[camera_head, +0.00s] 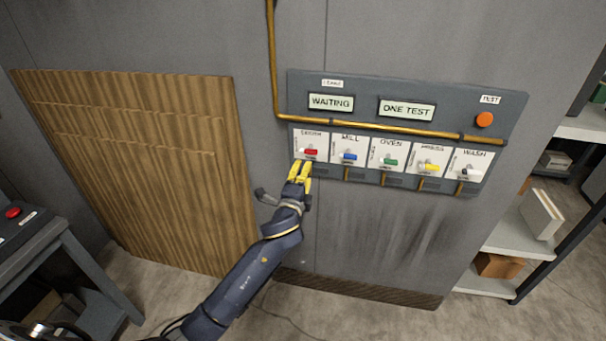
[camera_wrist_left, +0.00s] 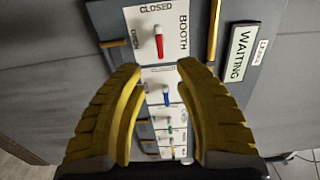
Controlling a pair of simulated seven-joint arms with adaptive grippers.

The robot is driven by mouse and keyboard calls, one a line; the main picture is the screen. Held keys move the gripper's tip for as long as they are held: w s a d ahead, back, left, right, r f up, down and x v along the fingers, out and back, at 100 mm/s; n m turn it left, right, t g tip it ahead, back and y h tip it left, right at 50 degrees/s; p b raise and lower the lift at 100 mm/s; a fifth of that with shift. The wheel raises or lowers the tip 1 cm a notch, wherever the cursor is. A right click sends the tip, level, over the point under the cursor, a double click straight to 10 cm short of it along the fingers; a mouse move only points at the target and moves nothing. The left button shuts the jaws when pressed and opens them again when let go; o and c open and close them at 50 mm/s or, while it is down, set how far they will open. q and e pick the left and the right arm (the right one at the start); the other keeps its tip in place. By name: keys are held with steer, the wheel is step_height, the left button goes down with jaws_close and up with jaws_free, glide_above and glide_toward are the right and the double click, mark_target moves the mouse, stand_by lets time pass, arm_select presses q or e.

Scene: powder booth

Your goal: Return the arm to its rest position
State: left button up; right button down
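My left arm reaches up from the bottom of the head view to a grey wall panel (camera_head: 500,120). Its gripper (camera_head: 300,166), with yellow fingers, is just below the red switch (camera_head: 310,152) at the left end of the switch row. In the left wrist view the gripper (camera_wrist_left: 160,68) has its fingers apart with nothing between them. The red switch (camera_wrist_left: 159,42) there lies beyond the fingertips, on a card reading BOOTH and CLOSED. The blue switch (camera_wrist_left: 167,96) shows in the gap behind it. My right gripper is not in view.
Green (camera_head: 389,161), yellow (camera_head: 430,167) and dark switches continue the row. A brass pipe (camera_head: 370,127) crosses the panel; an orange button (camera_head: 484,120) sits at its right. A bench with a red button (camera_head: 13,212) stands at left, shelves (camera_head: 515,237) at right.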

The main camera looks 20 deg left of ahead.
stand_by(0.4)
arm_select(q)
step_height(320, 180, down, 24)
steer(key=f+n+g+h, duration=0.1)
steer(key=n+g+h, duration=0.1)
steer(key=n+g, duration=0.25)
steer(key=s+a+f+n+g, duration=0.2)
steer(key=s+f, duration=0.4)
steer(key=f, duration=0.5)
steer(key=s+a+f+n+g, duration=0.1)
steer(key=s+f+n+g, duration=0.15)
steer(key=s+f, duration=0.7)
steer(key=s+a+f+n+g, duration=0.2)
steer(key=s+f+n+g, duration=0.15)
steer(key=s+f, duration=1.85)
steer(key=s+f+g, duration=0.2)
steer(key=s, duration=1.2)
steer(key=s+d+f+g, duration=0.1)
steer(key=s+f+g, duration=0.1)
steer(key=s, duration=1.2)
steer(key=shift+f+n, duration=0.35)
steer(key=shift+n, duration=0.1)
